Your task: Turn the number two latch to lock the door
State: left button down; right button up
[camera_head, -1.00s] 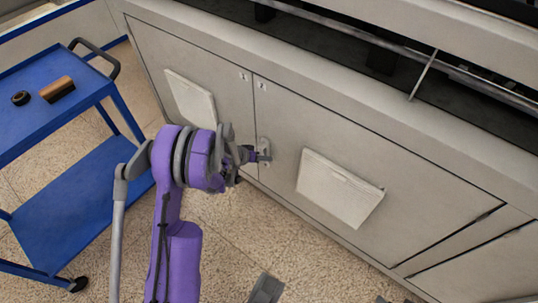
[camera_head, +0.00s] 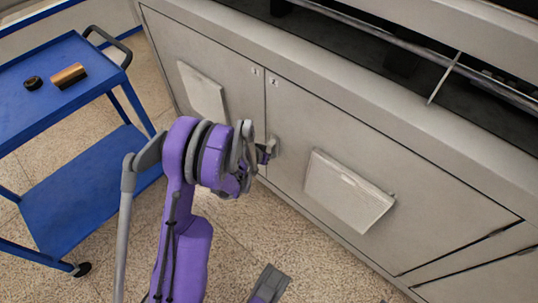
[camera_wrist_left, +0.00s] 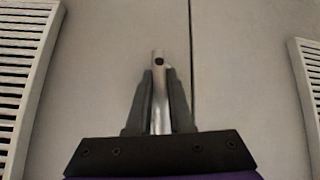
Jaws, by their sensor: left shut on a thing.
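The number two latch (camera_head: 273,147) is a small metal handle on the right cabinet door (camera_head: 325,130), close beside the seam between the two doors. My left gripper (camera_head: 265,152) is at the latch and partly hidden by its own wrist. In the left wrist view, my left gripper (camera_wrist_left: 158,105) is shut on the latch handle (camera_wrist_left: 159,75), one dark finger on each side. The handle lies roughly parallel to the door seam there, and its holed end sticks out past the fingers. Both doors look closed. A grey and purple end of my right arm (camera_head: 268,284) shows at the bottom edge.
Pale louvred panels stick out from the left door (camera_head: 202,92) and right door (camera_head: 346,190), on either side of the latch. A blue cart (camera_head: 55,115) stands at the left with a copper-coloured roll (camera_head: 68,76) and a dark ring (camera_head: 33,83). Speckled floor is open below.

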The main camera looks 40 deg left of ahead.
pick_arm(q)
jog(key=c, duration=0.8)
grip_release()
jog(key=shift+r, duration=0.1)
jog(key=p+v, duration=0.2)
jog(key=v, duration=0.8)
jog(key=shift+s+r+p, duration=0.25)
jog(key=shift+p, duration=0.15)
jog(key=shift+d, duration=0.1)
